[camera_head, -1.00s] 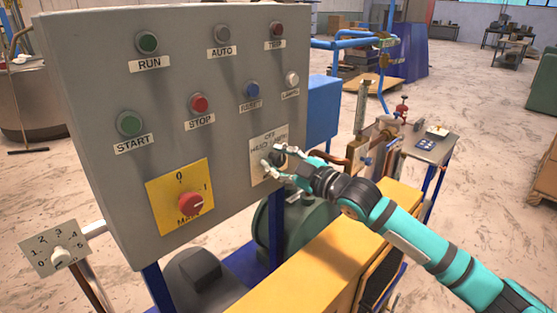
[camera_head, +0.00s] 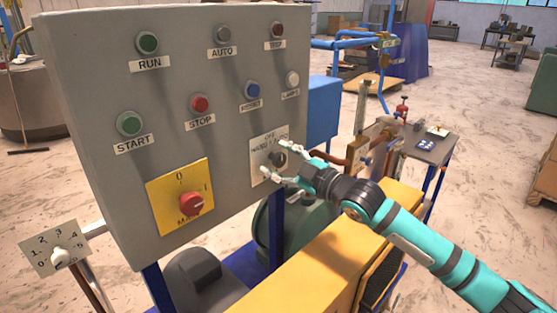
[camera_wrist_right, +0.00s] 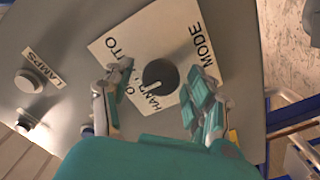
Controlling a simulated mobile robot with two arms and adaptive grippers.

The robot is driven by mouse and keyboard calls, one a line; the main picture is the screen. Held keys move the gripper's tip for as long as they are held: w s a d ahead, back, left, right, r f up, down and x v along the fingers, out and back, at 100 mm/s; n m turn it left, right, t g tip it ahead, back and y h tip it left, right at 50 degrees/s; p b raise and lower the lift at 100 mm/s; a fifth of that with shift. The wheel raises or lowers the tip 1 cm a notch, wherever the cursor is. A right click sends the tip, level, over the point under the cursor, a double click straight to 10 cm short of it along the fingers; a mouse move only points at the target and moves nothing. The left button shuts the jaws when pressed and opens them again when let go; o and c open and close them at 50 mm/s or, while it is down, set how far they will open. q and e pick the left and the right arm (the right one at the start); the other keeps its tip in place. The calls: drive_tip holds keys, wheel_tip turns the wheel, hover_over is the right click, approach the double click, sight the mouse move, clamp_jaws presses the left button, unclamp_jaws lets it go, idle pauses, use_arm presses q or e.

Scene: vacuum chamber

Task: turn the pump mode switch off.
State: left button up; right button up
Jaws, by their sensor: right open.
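The pump mode switch is a black round knob (camera_head: 280,160) on a white label plate (camera_head: 257,174) at the lower right of the grey panel. In the right wrist view the knob (camera_wrist_right: 160,75) sits in the middle of its plate (camera_wrist_right: 168,27), which reads MODE, HAND, OFF and AUTO. My right gripper (camera_head: 282,164) is open in front of the switch, with one finger above and one below the knob. In the wrist view the open fingers (camera_wrist_right: 164,83) stand either side of the knob, apart from it. My left gripper is out of view.
The panel (camera_head: 225,75) also carries a red main switch (camera_head: 191,204) on a yellow plate, and several push buttons and lamps, including the blue button (camera_head: 252,90) and white LAMPS button (camera_head: 292,78). A yellow housing (camera_head: 310,265) lies below my right arm.

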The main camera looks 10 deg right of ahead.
drive_tip(key=v, duration=1.1)
drive_tip(key=shift+s, duration=0.2)
drive_tip(key=shift+d+f, duration=0.1)
